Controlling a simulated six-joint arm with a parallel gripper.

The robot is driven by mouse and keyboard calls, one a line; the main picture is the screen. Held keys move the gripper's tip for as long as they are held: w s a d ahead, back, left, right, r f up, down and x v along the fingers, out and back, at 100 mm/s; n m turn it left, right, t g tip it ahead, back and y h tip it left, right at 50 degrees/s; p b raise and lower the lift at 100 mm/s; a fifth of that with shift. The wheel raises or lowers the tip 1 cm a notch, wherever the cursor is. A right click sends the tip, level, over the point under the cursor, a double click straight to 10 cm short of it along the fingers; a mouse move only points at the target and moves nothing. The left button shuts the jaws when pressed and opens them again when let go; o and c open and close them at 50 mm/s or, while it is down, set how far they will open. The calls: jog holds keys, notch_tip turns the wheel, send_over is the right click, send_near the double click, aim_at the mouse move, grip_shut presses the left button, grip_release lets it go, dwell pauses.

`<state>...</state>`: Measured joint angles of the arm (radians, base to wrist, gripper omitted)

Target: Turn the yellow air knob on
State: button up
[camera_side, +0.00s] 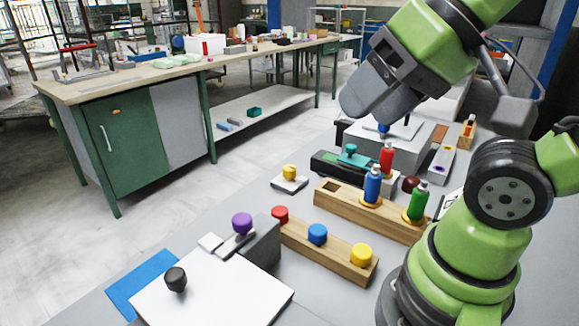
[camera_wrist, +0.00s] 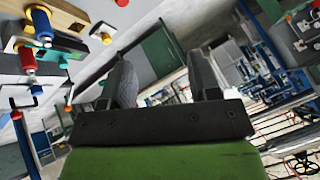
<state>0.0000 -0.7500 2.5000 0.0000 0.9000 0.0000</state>
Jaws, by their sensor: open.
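A yellow knob (camera_side: 361,255) stands at the right end of a wooden block (camera_side: 333,259), in line with a red knob (camera_side: 280,214) and a blue knob (camera_side: 317,234). Another yellow knob (camera_side: 290,172) sits on a small pale base farther back; I cannot tell which of the two is the air knob. My gripper (camera_side: 360,105) is high above the bench, well apart from both. In the wrist view, the two fingers of my gripper (camera_wrist: 163,78) are spread with nothing between them.
A wooden rack (camera_side: 340,206) holds a blue bottle (camera_side: 372,187) and a green bottle (camera_side: 418,202); a red bottle (camera_side: 387,160) stands behind. At front left, a white plate (camera_side: 225,295) has a black knob (camera_side: 176,279), with a purple knob (camera_side: 242,223) behind it.

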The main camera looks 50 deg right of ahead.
jog(key=shift+o, duration=0.2)
jog(key=w+d+m+g, duration=0.1)
jog(key=w+d+m, duration=0.1)
jog(key=w+m, duration=0.4)
jog(key=shift+w+d+g+y, duration=0.15)
jog(key=shift+w+g+y, duration=0.15)
jog(key=shift+w, duration=0.7)
jog(key=m+t+y, duration=0.2)
jog(key=m, duration=1.7)
send_over(290, 167)
jog(key=s+d, duration=0.4)
jog(key=s, duration=0.1)
notch_tip(290, 167, down, 22)
jog(key=x, duration=0.9)
jog(key=shift+a, duration=0.35)
